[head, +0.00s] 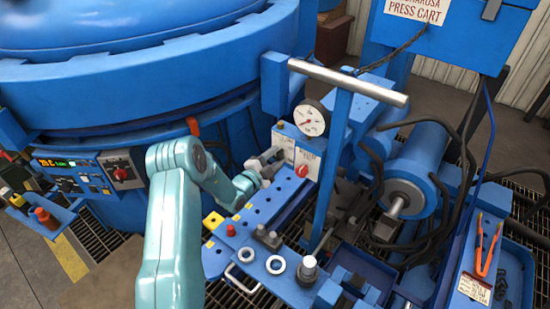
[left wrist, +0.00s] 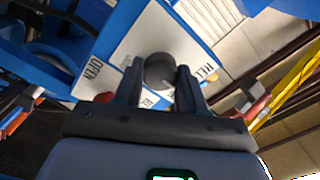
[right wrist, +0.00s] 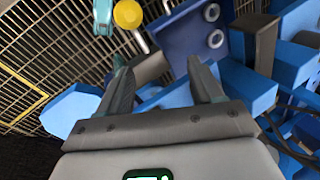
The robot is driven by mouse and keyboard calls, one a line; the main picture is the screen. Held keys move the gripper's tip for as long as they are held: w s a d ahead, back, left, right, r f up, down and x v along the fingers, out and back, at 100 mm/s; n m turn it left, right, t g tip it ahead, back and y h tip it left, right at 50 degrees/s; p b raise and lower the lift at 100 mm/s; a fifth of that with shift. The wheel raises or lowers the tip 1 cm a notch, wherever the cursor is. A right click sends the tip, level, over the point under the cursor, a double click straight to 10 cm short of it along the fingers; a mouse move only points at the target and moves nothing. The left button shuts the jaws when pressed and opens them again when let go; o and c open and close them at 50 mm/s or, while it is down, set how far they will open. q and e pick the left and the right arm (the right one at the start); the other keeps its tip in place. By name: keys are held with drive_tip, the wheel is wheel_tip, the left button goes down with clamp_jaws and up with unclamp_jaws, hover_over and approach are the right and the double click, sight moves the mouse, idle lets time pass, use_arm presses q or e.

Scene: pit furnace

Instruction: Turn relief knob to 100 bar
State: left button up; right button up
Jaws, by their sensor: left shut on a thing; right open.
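The relief knob (left wrist: 160,71) is a dark grey round knob on a white plate in the left wrist view. My left gripper (left wrist: 157,78) is shut on it, one finger on each side. In the head view my left gripper (head: 266,163) reaches the white-faced blue valve block (head: 306,163) and hides most of the knob. A round white pressure gauge (head: 311,118) with a red mark stands just above; its reading is too small to tell. My right gripper (right wrist: 160,85) is open and shows only in the right wrist view, with no object clearly held.
A silver bar handle (head: 345,81) on a blue post stands right of the gauge. A blue bench (head: 240,235) with fittings and rings lies in front. An orange-handled tool (head: 489,250) lies in the right tray. The big blue furnace (head: 130,95) fills the back left.

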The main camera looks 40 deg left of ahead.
use_arm(q)
drive_tip(key=o, duration=1)
drive_tip(key=shift+o, duration=0.2)
drive_tip(key=s+d, duration=0.1)
drive_tip(key=s, duration=1.5)
drive_tip(key=shift+s+d+b, duration=0.15)
drive_tip(key=shift+d+b, duration=0.25)
drive_tip(key=shift+b, duration=0.05)
